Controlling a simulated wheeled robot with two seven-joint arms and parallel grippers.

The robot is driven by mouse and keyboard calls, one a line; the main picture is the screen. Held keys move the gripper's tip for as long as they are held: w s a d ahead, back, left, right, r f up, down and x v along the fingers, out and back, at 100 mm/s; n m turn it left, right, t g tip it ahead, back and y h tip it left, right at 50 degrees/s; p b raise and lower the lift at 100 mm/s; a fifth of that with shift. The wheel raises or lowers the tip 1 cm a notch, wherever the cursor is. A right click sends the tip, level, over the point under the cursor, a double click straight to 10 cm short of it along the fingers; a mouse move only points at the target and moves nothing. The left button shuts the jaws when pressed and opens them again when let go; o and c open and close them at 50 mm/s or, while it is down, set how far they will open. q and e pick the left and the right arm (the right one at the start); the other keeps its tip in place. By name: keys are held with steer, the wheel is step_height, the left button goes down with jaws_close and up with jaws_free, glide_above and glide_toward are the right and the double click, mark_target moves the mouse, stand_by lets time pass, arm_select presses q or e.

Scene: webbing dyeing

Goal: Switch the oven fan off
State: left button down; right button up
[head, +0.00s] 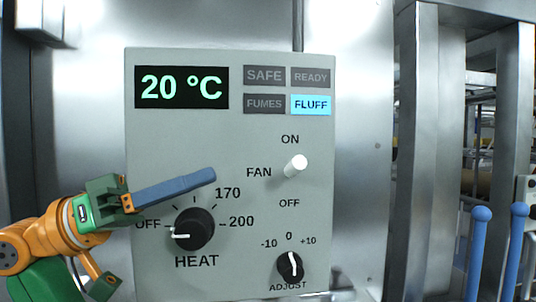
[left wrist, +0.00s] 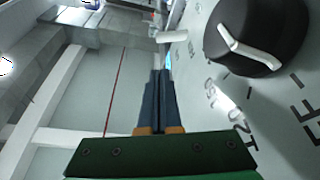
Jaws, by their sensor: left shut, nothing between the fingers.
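The fan switch (head: 296,166) is a short white lever on the grey control panel (head: 230,275). It sits between the ON label above and the OFF label below, beside the word FAN. Its rounded tip is tilted up and to the right, nearer ON. My left gripper (head: 213,175) comes in from the left, with its blue fingers shut and empty. Its tips are left of the switch and apart from it in the picture, above the black HEAT knob (head: 193,229). My right gripper is out of view.
The display (head: 182,88) reads 20 °C and the FLUFF lamp (head: 311,104) is lit blue; SAFE, READY and FUMES are dark. The HEAT knob also shows close by in the left wrist view (left wrist: 265,25). The ADJUST knob (head: 290,265) is below the switch. Blue rods (head: 480,235) stand at right.

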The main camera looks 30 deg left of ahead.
mark_target(270, 156)
arm_select(q)
steer(key=p+x, duration=0.5)
steer(key=x, duration=0.5)
steer(key=shift+w+f+p, duration=0.1)
steer(key=shift+w+p, duration=0.2)
steer(key=shift+p, duration=0.05)
steer(key=shift+w+f, duration=0.1)
steer(key=shift+w, duration=0.05)
